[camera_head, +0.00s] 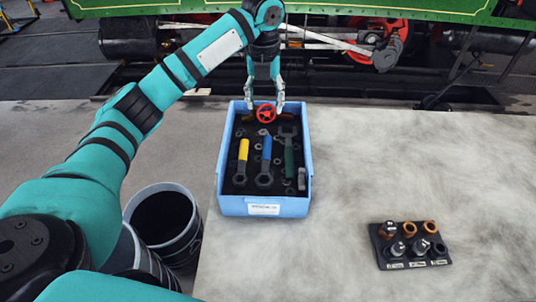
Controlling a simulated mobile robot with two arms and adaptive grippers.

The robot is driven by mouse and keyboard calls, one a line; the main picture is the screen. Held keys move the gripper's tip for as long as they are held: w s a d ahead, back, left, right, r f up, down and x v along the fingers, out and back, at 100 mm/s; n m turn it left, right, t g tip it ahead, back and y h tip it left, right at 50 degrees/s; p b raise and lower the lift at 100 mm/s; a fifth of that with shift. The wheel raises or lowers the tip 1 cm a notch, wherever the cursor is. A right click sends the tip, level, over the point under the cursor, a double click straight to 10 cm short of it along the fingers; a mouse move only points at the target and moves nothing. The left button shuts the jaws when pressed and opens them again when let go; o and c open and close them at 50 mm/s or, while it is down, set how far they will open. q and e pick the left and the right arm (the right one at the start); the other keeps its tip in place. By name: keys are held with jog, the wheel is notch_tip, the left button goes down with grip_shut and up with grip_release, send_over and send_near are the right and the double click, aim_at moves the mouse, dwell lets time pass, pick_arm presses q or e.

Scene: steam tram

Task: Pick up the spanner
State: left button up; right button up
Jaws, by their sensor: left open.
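A blue box (222,165) stands on the grey table and holds several tools on a dark liner. A yellow-handled tool (243,150), a blue-handled tool (266,148) and a green tool (289,158) lie side by side in it. The green one has a dark, wider head at its far end and looks like a spanner; I cannot tell for sure which is meant. My left gripper (265,107) is open and points down over the box's far end. Its fingers are either side of a red handwheel (266,113); contact cannot be told. My right gripper is not in view.
Small nuts and a grey metal piece (301,179) also lie in the box. A dark tray (412,262) with several metal fittings sits at the right front. A dark bin (190,252) stands left of the table. The table right of the box is mostly clear.

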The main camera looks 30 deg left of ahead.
pick_arm(q)
jog(key=p, duration=0.3)
send_over(266, 151)
notch_tip(266, 151, down, 12)
jog(key=shift+s+a+f, duration=0.1)
notch_tip(266, 151, down, 4)
jog(key=shift+p, duration=1.2)
jog(key=shift+f, duration=0.65)
jog(key=shift+r, duration=0.1)
grip_shut()
